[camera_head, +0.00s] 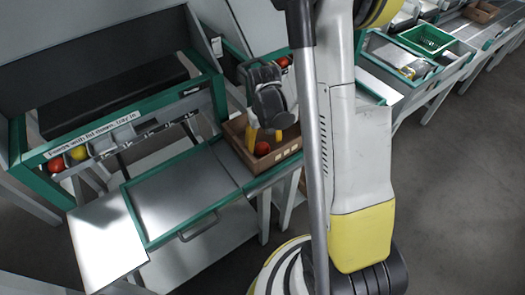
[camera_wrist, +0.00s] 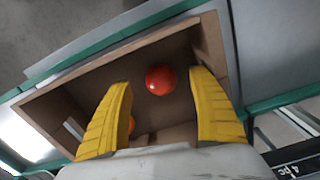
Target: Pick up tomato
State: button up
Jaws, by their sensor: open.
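A red tomato (camera_head: 262,148) lies in a brown open box (camera_head: 290,158) on the green-edged bench. In the wrist view the tomato (camera_wrist: 160,80) lies inside the box (camera_wrist: 62,84), ahead of my fingertips and between their lines. My gripper (camera_head: 265,133) is open, with its yellow fingers pointing down at the box. In the wrist view my gripper (camera_wrist: 160,98) has nothing between its fingers.
A metal tray surface (camera_head: 185,190) with a handle is left of the box. A green crate (camera_head: 425,40) stands at the far right. Grey floor (camera_head: 450,200) is clear at right.

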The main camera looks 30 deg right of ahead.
aim_at(263, 146)
jog(key=f+b, duration=0.2)
jog(key=f, duration=0.2)
jog(key=shift+w+f, duration=0.2)
jog(key=shift+r, duration=0.1)
jog(key=c, duration=1)
jog(key=shift+o, duration=0.2)
